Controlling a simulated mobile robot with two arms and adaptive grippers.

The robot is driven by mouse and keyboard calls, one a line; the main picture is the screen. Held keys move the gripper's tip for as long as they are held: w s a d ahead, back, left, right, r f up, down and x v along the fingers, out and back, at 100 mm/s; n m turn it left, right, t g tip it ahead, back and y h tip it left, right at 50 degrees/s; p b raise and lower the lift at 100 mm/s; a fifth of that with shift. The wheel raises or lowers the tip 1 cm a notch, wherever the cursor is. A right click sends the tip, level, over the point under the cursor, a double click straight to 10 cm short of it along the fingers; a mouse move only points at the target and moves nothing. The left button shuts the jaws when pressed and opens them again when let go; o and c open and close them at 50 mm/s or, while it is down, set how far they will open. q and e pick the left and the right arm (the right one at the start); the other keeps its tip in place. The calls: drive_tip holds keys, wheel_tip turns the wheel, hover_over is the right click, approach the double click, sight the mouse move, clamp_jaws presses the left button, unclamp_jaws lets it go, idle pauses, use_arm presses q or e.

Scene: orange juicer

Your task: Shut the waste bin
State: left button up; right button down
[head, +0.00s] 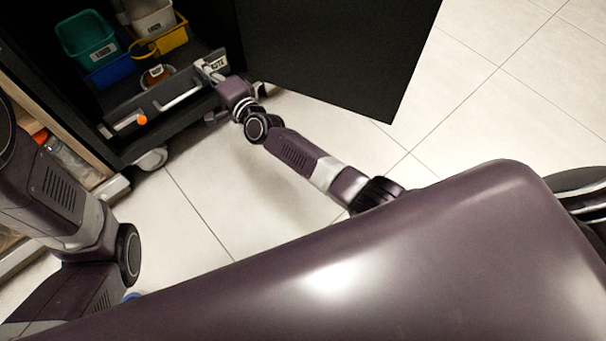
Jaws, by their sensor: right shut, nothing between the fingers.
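A dark pull-out unit (170,112) with a light handle bar (180,98) sits low in the black cabinet at the upper left. It appears to be the waste bin, and it looks pulled out. A small bowl with orange contents (157,76) is inside it. My right arm reaches to its right end, and my right gripper (211,66) is shut and empty there, beside a pale label. I cannot tell whether the fingers touch the unit. My left arm shows at the left edge; its gripper is out of view.
Green (86,37) and yellow (165,42) containers stand behind the unit. A large black panel (340,55) hangs to the right of the cabinet. A small orange piece (142,120) is at the unit's left front. Pale tiled floor (500,100) is clear on the right.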

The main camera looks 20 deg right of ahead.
drive_tip(key=b+x, duration=0.1)
drive_tip(key=x, duration=0.1)
drive_tip(key=shift+w+a+f, duration=0.1)
drive_tip(key=shift+w, duration=0.25)
drive_tip(key=shift+w+r, duration=0.2)
drive_tip(key=shift+r, duration=0.15)
